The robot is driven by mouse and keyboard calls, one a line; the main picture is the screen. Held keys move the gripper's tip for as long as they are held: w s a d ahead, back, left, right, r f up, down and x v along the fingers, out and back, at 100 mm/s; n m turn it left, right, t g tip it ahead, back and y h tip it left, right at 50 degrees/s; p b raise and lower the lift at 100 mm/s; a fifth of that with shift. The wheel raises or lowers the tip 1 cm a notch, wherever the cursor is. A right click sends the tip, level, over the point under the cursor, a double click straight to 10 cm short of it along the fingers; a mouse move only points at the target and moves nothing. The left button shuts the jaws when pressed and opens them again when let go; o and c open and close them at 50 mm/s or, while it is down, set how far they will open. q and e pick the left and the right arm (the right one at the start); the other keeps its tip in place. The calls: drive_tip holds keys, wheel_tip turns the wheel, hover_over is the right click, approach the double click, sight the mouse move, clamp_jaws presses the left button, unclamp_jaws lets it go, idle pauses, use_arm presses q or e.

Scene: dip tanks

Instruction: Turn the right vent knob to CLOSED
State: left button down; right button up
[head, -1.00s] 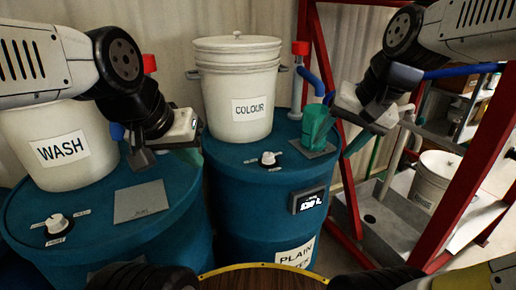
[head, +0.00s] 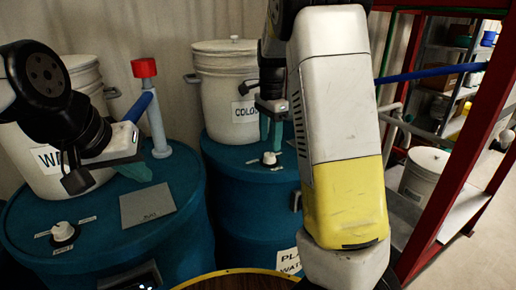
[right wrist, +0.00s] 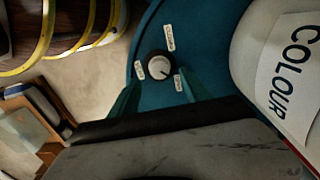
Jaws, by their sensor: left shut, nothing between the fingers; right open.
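The right vent knob (head: 268,160) is a small white dial on a black base, on the blue right drum (head: 235,170) in front of the COLOUR bucket. In the right wrist view the knob (right wrist: 160,67) has three small white labels around it; I cannot read clearly which one its mark faces. My right gripper (head: 270,135) is open just above the knob. In the right wrist view its green fingers (right wrist: 158,95) are spread to either side, with the knob just beyond them. My left gripper (head: 135,171) is shut and empty above the left drum (head: 100,230).
The COLOUR bucket (head: 222,72) stands close behind the right gripper. The left drum bears the WASH bucket (head: 30,150), a pipe with a red cap (head: 145,68), a grey plate (head: 147,204) and another white knob (head: 62,232). A red frame (head: 455,160) stands at the right.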

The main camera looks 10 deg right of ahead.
sight(269, 154)
wheel_tip(269, 154, down, 5)
drive_tip(key=shift+f, duration=0.2)
clamp_jaws()
idle(0.3)
